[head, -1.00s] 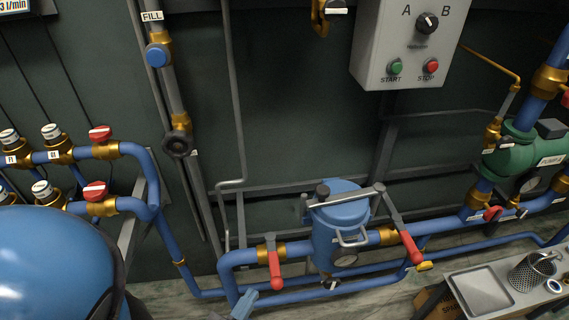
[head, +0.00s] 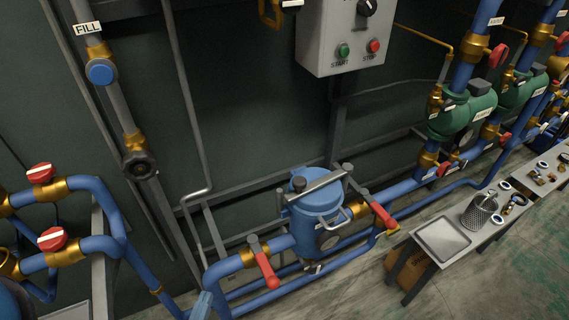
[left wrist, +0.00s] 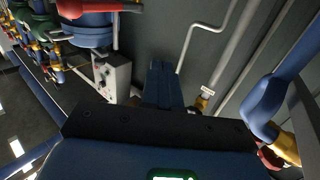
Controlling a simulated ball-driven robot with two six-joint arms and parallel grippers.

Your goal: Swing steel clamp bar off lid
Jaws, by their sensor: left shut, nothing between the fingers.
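The blue filter pot (head: 310,222) stands in the blue pipe line at the lower middle of the head view. The steel clamp bar (head: 318,186) lies across its blue lid (head: 303,177), with a dark knob at each end region. A pale loop handle (head: 334,221) is on the pot's front. My left gripper (head: 203,304) shows only as a small blue tip at the bottom edge, left of and below the pot, apart from the bar. In the left wrist view its fingers (left wrist: 162,84) are together and empty. My right gripper is not in view.
Red-handled valves (head: 264,264) and (head: 379,209) flank the pot. A grey control box (head: 345,38) hangs above. A bench with a metal tray (head: 442,238) and strainer basket (head: 480,210) stands at right. Blue pipes with red knobs (head: 51,239) are at left.

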